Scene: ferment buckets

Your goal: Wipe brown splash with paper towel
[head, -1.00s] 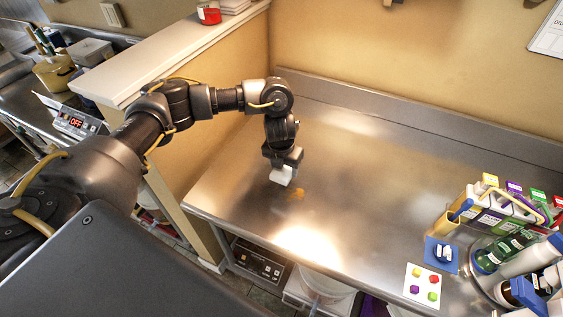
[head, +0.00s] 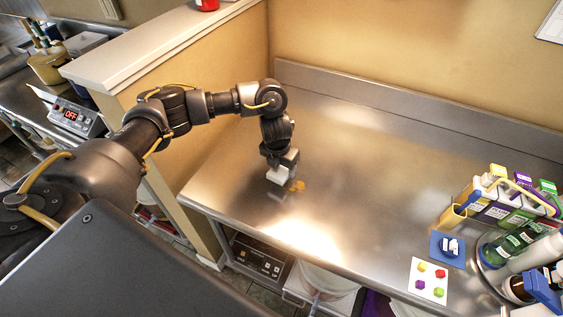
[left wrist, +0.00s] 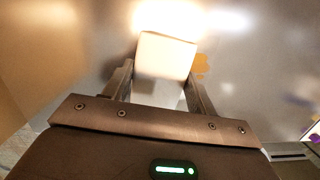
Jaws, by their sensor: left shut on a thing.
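The brown splash (head: 297,185) is a small orange-brown patch on the steel counter. It also shows in the left wrist view (left wrist: 201,66), just right of the towel. My left gripper (head: 281,170) points down over the counter and is shut on the white paper towel (head: 278,176), a folded pad that also shows between the fingers in the left wrist view (left wrist: 165,56). The towel is at or just above the counter, left of the splash and close to it; I cannot tell if it touches the surface. Part of the splash may be hidden. My right gripper is not in view.
The steel counter (head: 370,190) is clear around the splash. At the right stand a caddy (head: 500,205) of coloured bottles, a tray with bottles (head: 515,245), a blue mat (head: 447,250) and a card with coloured dots (head: 428,283). A ledge (head: 170,45) borders the left.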

